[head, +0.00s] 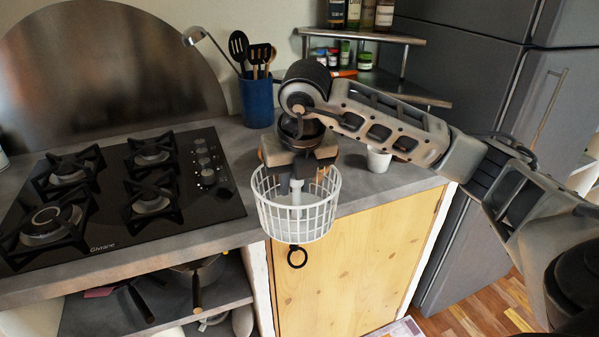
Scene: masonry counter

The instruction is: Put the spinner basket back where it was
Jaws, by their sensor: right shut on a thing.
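The spinner basket (304,222) is a white, open-topped wire basket with a central post. It shows in the head view, hanging in front of the counter's front edge and the wooden cabinet door. My right gripper (298,183) points down into the basket from above and is shut on it, seemingly at the central post. The fingertips partly cover the post, so the exact contact is hard to see. The basket hangs roughly upright. My left gripper is out of view.
A black gas hob (215,190) fills the counter's left. A blue utensil holder (257,101) stands behind the right arm, and a small white cup (378,160) stands right of the gripper. A corner shelf (385,37) holds jars and bottles. A grey fridge (470,75) stands right.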

